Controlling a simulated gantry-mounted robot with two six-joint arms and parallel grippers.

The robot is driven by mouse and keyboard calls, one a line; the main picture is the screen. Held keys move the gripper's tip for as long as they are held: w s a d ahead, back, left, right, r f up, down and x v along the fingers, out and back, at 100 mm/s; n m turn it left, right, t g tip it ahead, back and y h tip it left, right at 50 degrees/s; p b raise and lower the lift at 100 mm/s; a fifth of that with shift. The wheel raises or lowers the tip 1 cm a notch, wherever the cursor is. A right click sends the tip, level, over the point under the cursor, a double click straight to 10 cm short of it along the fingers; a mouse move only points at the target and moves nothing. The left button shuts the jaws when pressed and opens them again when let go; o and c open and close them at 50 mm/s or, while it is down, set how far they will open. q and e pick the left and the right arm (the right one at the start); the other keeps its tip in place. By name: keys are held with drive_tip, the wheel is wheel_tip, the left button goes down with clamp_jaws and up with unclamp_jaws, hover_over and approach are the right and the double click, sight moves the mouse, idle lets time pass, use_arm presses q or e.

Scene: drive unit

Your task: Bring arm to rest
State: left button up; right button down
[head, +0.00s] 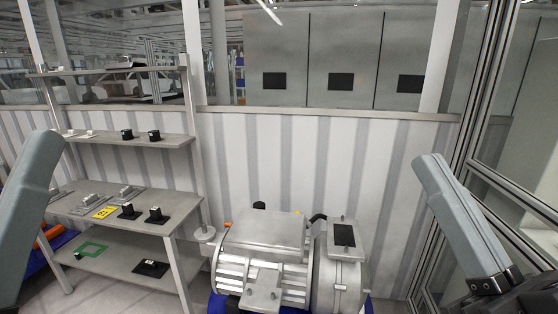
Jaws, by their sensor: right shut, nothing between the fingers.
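My right arm (455,215) comes down at the right side of the head view, with its grey link tilted. My right gripper (520,299) is at the lower right edge, dark and partly cut off by the frame. It is shut and empty, to the right of the drive unit (270,255) and apart from it. My left arm (27,210) shows only as a grey link at the left edge. The left gripper is out of the frame.
A grey shelf rack (140,201) with several small black and grey parts and a yellow label (104,212) stands at the left. A striped wall (290,155) is behind the drive unit. Metal frame posts (478,110) and glass panels stand at the right.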

drive_tip(key=s+d+r+m+t+h, duration=0.1)
drive_tip(key=s+d+r+t+h, duration=0.2)
drive_tip(key=s, duration=0.2)
wheel_tip(320, 180, up, 38)
drive_tip(key=d+m+h+p, duration=0.1)
drive_tip(key=h+p, duration=0.1)
drive_tip(key=p, duration=3.6)
